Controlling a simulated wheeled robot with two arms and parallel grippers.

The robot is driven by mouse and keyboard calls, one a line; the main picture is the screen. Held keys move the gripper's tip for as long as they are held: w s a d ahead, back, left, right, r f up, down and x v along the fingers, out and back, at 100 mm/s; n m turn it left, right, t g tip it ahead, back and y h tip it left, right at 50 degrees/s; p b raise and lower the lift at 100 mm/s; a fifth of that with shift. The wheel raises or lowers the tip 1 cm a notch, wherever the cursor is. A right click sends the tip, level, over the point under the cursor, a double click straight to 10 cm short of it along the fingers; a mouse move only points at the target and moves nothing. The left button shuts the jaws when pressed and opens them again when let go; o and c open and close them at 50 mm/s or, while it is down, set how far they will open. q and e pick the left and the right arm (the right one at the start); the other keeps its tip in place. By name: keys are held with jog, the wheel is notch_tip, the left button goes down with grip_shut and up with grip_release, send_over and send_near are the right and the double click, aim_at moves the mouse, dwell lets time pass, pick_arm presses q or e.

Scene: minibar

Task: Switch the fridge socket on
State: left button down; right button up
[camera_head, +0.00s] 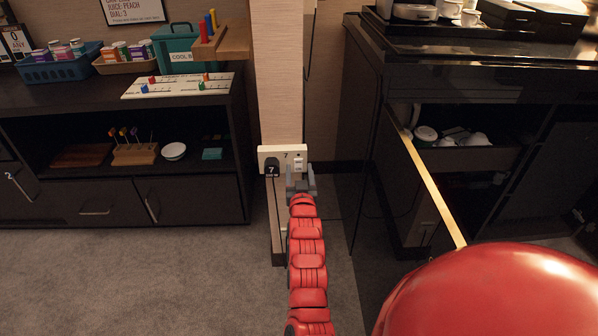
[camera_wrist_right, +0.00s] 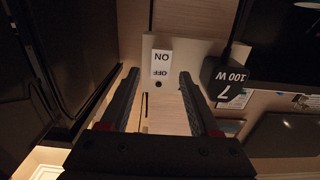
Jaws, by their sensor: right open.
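The fridge socket is a cream plate marked 7 (camera_head: 284,152) low on the pillar. A black plug marked 7 (camera_head: 272,168) sits in its left part, and a small white rocker switch (camera_head: 299,163) is on its right. In the right wrist view, upside down, the switch (camera_wrist_right: 161,64) reads ON and OFF, and the plug (camera_wrist_right: 228,80) reads 7, 100 W. I cannot tell which side of the rocker is pressed. My right gripper (camera_head: 301,180) is open and empty in front of the switch, its fingertips apart on either side of it. My left gripper is out of view.
A dark low shelf unit (camera_head: 190,195) with trays and blocks stands to the left. Carpet (camera_head: 150,280) in front is clear. A black cable (camera_head: 278,215) hangs below the plug.

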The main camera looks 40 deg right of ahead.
jog(key=shift+w+d, duration=0.35)
jog(key=shift+w, duration=0.25)
grip_shut()
